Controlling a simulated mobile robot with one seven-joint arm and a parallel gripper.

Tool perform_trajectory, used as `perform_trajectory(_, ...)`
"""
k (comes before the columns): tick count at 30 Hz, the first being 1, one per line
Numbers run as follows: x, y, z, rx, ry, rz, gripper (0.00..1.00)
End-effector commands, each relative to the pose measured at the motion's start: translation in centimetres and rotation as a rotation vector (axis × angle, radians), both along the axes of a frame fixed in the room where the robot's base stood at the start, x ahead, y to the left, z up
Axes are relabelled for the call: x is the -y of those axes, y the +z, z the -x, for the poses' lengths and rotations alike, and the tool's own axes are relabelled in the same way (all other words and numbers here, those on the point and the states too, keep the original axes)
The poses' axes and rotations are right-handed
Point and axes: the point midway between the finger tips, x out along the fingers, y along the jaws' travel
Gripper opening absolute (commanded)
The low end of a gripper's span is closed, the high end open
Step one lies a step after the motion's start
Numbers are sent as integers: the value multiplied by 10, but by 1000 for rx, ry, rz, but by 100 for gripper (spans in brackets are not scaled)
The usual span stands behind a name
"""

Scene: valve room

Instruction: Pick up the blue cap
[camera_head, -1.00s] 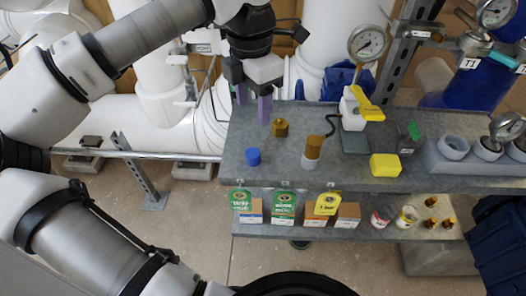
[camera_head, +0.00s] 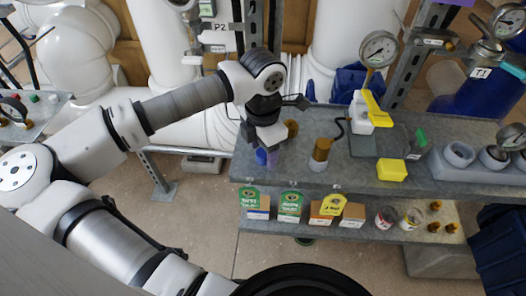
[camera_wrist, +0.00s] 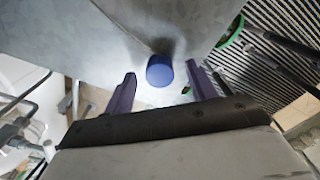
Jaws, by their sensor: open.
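The blue cap (camera_wrist: 160,71) stands on the grey metal shelf top, near its front left edge. In the head view the cap (camera_head: 261,156) is partly hidden by my gripper. My gripper (camera_head: 267,158) is low over the left end of the shelf, right at the cap. In the wrist view my gripper (camera_wrist: 163,82) is open, with one purple finger on each side of the cap. The cap lies between the fingertips or just beyond them; I cannot tell whether they touch it.
A brass fitting (camera_head: 292,127) is close behind my gripper.

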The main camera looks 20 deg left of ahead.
Motion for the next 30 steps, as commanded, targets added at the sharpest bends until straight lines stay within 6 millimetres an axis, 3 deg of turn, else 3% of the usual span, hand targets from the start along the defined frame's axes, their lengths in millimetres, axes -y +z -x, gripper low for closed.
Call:
perform_trajectory(7, 0, -3, 0, 0, 0, 0, 57)
perform_trajectory(17, 0, -2, 0, 0, 0, 0, 13)
perform_trajectory(30, 0, 3, 0, 1, 0, -1, 13)
